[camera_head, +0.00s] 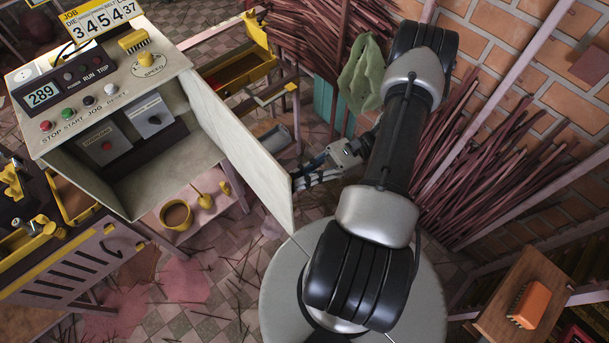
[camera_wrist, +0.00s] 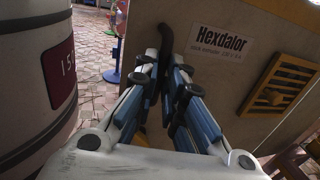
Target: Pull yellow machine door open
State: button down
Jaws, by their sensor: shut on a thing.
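The machine door (camera_head: 243,150) is a cream panel on the right side of the control cabinet (camera_head: 112,110). It stands swung open, and the cabinet's inside shows. The exact contact is partly hidden by the fingers.
A yellow-edged rack (camera_head: 235,70) stands behind the door. Bundles of dark red sticks (camera_head: 470,180) lean on the brick wall at right. A small table with an orange brush (camera_head: 530,303) is at lower right. A white drum (camera_wrist: 35,75) is close at left in the wrist view.

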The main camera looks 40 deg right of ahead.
jog(key=shift+w+d+r, duration=0.15)
jog(key=shift+w+r, duration=0.05)
jog(key=shift+w, duration=0.2)
jog(key=c, duration=1.7)
grip_release()
jog(key=shift+w+f, duration=0.15)
jog(key=shift+w, duration=0.05)
jog(key=v, duration=1.2)
jog(key=shift+s, duration=0.1)
